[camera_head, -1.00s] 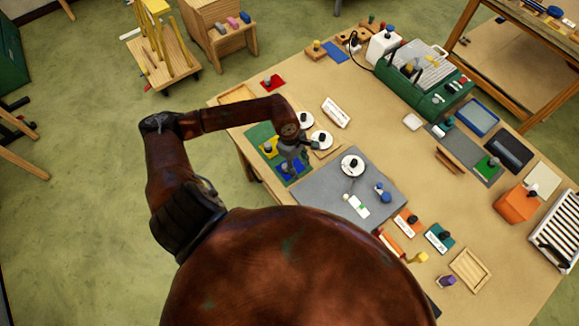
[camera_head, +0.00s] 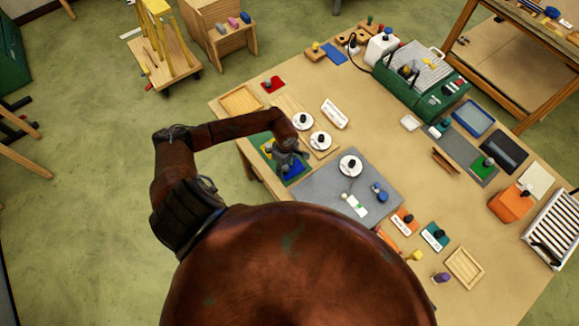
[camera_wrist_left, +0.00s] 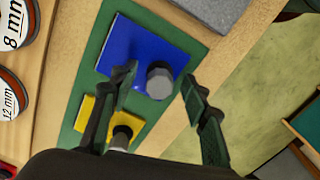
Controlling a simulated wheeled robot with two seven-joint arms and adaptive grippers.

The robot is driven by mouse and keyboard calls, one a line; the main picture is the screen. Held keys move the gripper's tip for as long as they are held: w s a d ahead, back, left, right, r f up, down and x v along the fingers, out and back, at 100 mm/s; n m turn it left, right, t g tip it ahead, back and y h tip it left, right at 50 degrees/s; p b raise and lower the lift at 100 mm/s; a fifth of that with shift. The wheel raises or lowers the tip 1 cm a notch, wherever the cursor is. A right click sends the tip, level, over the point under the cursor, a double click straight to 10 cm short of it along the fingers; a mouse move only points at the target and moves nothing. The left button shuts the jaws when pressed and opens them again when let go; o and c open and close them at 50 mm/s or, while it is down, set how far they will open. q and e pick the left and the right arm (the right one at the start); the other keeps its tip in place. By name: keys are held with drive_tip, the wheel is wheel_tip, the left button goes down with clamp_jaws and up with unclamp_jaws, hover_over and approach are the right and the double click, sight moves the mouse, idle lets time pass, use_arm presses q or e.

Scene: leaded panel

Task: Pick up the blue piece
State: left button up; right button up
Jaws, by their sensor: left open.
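The blue piece (camera_head: 295,172) is a flat square with a grey knob, lying on a green mat (camera_head: 257,141) near the table's left edge. In the left wrist view the blue piece (camera_wrist_left: 135,47) shows with its knob (camera_wrist_left: 160,79). My left gripper (camera_head: 287,158) is over the mat. In the left wrist view its open fingers (camera_wrist_left: 160,82) stand on either side of the knob, with gaps showing. I cannot tell how high the fingertips are above the piece. My right gripper is out of view.
A yellow piece (camera_wrist_left: 120,120) with its own knob lies beside the blue one, close to one finger. White round discs (camera_head: 350,165) with black knobs and a grey mat (camera_head: 325,190) are to the right. A wooden tray (camera_head: 240,101) lies behind.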

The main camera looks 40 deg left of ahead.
use_arm(q)
drive_tip(key=shift+c, duration=0.5)
clamp_jaws()
drive_tip(key=shift+r, duration=0.15)
drive_tip(key=shift+r, duration=0.45)
drive_tip(key=w+d+r+b, duration=0.7)
drive_tip(key=d+r, duration=0.4)
drive_tip(key=r, duration=0.1)
drive_tip(key=shift+w+d, duration=0.35)
drive_tip(key=shift+d, duration=0.05)
